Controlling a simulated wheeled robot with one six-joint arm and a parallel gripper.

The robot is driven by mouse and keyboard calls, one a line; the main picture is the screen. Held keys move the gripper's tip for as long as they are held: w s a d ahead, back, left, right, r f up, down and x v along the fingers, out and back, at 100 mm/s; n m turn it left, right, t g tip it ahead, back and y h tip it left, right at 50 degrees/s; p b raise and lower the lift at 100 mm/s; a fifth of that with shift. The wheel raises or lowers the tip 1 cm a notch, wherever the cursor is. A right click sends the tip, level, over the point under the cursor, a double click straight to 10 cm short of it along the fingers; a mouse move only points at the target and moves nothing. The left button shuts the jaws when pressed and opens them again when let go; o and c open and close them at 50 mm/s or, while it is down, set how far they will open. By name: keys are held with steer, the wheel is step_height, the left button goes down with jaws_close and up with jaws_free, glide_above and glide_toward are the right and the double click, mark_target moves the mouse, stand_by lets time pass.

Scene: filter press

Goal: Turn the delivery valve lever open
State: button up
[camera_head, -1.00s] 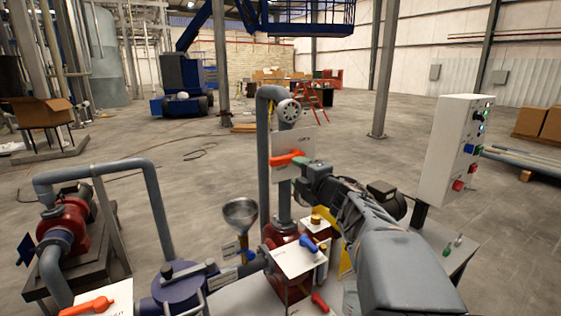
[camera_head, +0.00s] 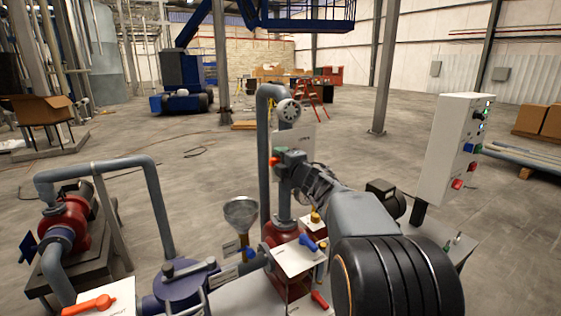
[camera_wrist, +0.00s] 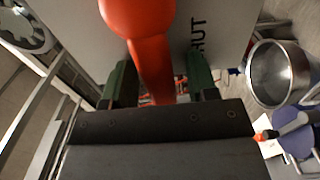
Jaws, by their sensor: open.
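An orange-red lever (camera_head: 274,160) sits in front of a white plate (camera_head: 304,142) on the upright grey pipe. In the head view my gripper (camera_head: 289,157) covers most of it, leaving a small red end at the left. In the wrist view the lever (camera_wrist: 150,62) runs between the two green fingers of my gripper (camera_wrist: 160,80). The fingers are open, with a gap visible on each side of the lever. The plate (camera_wrist: 210,30) behind it shows the letters "HUT". The lever's pivot cannot be made out.
A metal funnel (camera_head: 241,212) stands below left. A blue lever (camera_head: 308,242) and a red lever (camera_head: 320,299) are lower, near the arm. Another orange lever (camera_head: 98,304) is at bottom left. A control box (camera_head: 458,145) stands right.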

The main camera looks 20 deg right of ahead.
steer(key=shift+c, duration=0.5)
jaws_close()
steer(key=shift+a, duration=0.15)
